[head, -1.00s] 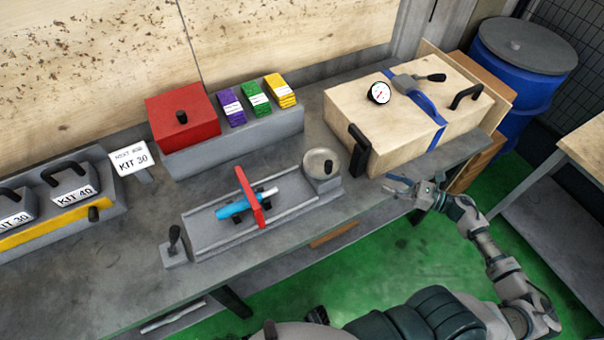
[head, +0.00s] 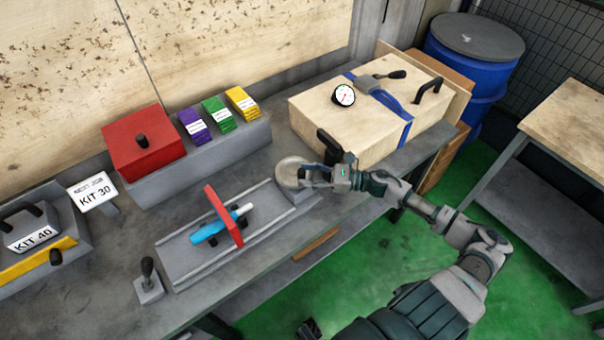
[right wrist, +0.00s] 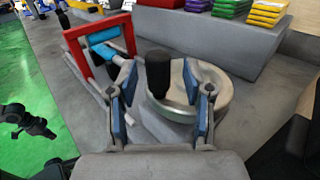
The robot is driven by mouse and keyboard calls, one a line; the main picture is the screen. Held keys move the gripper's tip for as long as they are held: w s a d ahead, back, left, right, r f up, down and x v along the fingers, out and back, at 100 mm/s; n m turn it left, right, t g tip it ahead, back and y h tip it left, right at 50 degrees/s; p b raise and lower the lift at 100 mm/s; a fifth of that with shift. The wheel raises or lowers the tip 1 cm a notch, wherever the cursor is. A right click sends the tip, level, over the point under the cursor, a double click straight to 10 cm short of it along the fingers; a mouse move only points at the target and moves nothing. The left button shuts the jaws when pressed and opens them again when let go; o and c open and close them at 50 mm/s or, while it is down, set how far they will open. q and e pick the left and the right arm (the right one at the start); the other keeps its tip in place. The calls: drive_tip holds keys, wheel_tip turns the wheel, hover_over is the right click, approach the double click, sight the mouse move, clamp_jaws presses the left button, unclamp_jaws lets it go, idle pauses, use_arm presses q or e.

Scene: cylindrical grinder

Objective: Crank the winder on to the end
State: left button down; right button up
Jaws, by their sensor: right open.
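The winder (head: 293,172) is a round grey wheel at the right end of the grinder's bed. In the right wrist view the winder (right wrist: 213,92) shows as a pale round dish, with its upright black crank knob (right wrist: 158,73) on the near left side. My right gripper (head: 320,177) is at the right edge of the winder. Its fingers stand open on either side of the knob, with gaps beside it. The red frame (head: 224,214) and blue cylinder (head: 208,232) sit on the bed (head: 180,262). A dark shape at the left of the right wrist view may be my left gripper (right wrist: 28,121).
A wooden crate (head: 330,107) with a blue strap and gauge stands close behind my right gripper. A grey block (head: 215,155) carries a red box (head: 143,145) and coloured packs. A small lever (head: 149,280) stands at the bed's left end.

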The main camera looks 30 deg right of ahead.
drive_tip(key=shift+x, duration=1)
drive_tip(key=shift+s, duration=0.1)
clamp_jaws()
drive_tip(key=shift+r, duration=0.1)
